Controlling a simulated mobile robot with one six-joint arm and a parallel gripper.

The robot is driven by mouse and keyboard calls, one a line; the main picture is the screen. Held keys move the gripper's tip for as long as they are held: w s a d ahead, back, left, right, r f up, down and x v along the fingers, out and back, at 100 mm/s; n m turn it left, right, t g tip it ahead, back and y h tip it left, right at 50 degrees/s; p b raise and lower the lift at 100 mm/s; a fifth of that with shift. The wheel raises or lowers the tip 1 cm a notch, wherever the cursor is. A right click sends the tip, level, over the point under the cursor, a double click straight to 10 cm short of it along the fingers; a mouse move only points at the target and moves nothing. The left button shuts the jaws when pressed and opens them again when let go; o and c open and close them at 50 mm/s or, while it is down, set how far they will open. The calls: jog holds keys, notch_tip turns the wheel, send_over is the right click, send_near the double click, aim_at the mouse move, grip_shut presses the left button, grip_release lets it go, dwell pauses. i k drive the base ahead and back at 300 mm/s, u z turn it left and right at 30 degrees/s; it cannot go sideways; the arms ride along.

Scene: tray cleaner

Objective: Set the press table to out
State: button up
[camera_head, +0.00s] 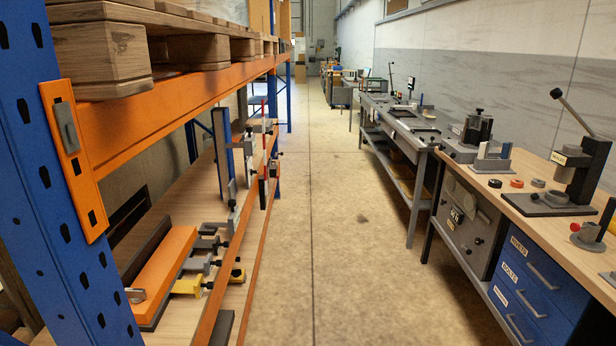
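A dark press (582,178) with a long raised lever (573,112) stands on the wooden workbench at the right. It has a small pale label on its head. A flat dark plate (545,204) lies at its foot, toward the left; this may be the press table. I cannot tell from here whether it is in or out. My gripper is not in view.
The wooden bench (560,232) carries small rings, a grey fixture and another device, with blue drawers (535,288) below. Grey benches continue behind it. A blue and orange rack (190,100) with clamps stands at left. The concrete aisle (340,200) between is clear.

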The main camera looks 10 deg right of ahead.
aim_at(552, 201)
jog(key=z, duration=0.1)
jog(key=i, duration=1.6)
jog(key=z, duration=0.65)
jog(key=i, duration=0.65)
jog(key=z, duration=0.85)
jog(key=i, duration=0.55)
jog(key=z, duration=0.7)
jog(key=i, duration=0.9)
jog(key=z, duration=0.05)
